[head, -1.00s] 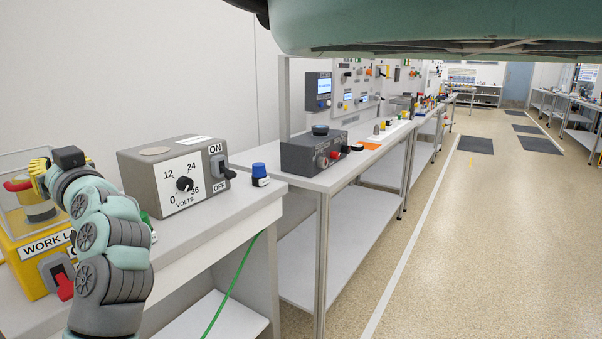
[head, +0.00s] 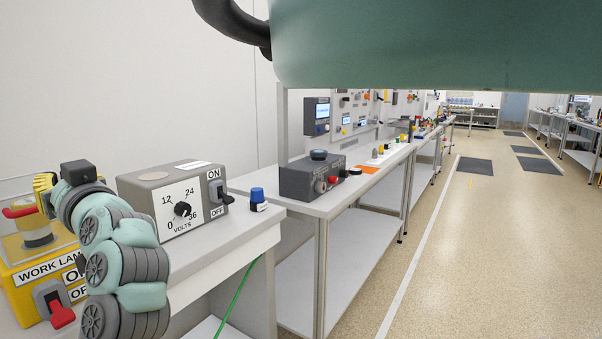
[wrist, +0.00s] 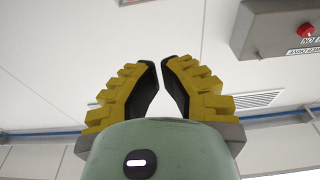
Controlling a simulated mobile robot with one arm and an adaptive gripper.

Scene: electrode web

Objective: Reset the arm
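My gripper (head: 44,183) is at the left of the head view, in front of the work lamp, with its yellow fingers partly hidden behind my wrist. In the wrist view my gripper (wrist: 158,63) shows two yellow fingers with black pads. A narrow empty gap is between the tips. The wrist view looks up past the fingers at a pale ceiling. My teal and grey arm rises at the lower left of the head view, in front of the bench, and a large teal part of me covers the top.
A yellow work lamp box (head: 27,285) with a red switch stands close to my arm. Beside it are a grey volts box (head: 147,195) and a blue-capped bottle (head: 258,199). A dark control box (head: 297,182) stands on the farther bench.

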